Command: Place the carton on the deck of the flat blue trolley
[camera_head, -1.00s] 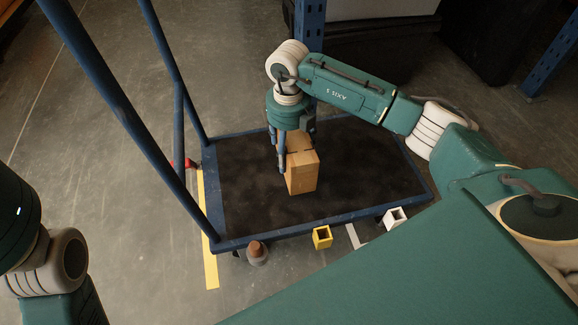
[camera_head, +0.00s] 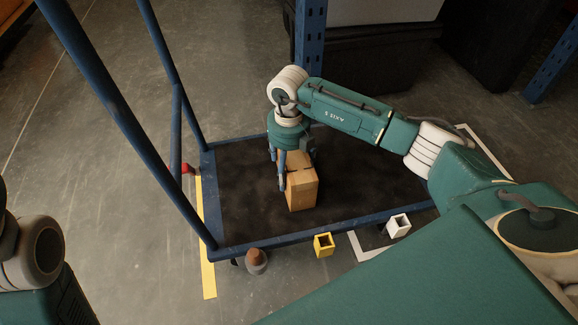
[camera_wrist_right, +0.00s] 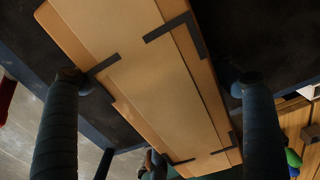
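The brown carton (camera_head: 302,190) is over the black deck of the flat blue trolley (camera_head: 240,190), near the middle of its front part. Whether its underside touches the deck is hard to tell. My right gripper (camera_head: 292,178) points down with its fingers on either side of the carton, apparently shut on it. In the right wrist view the carton's taped face (camera_wrist_right: 150,80) runs slanted between the two fingers, and a thin dark strip shows beside the right finger. Only part of my left arm shows at lower left; its gripper is out of view.
The trolley's blue handle frame (camera_head: 125,115) rises at the left. A blue rack post (camera_head: 310,40) and dark bins (camera_head: 365,60) stand behind it. A yellow block (camera_head: 324,245), a white block (camera_head: 398,226) and a brown-topped grey object (camera_head: 256,260) are along the front edge.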

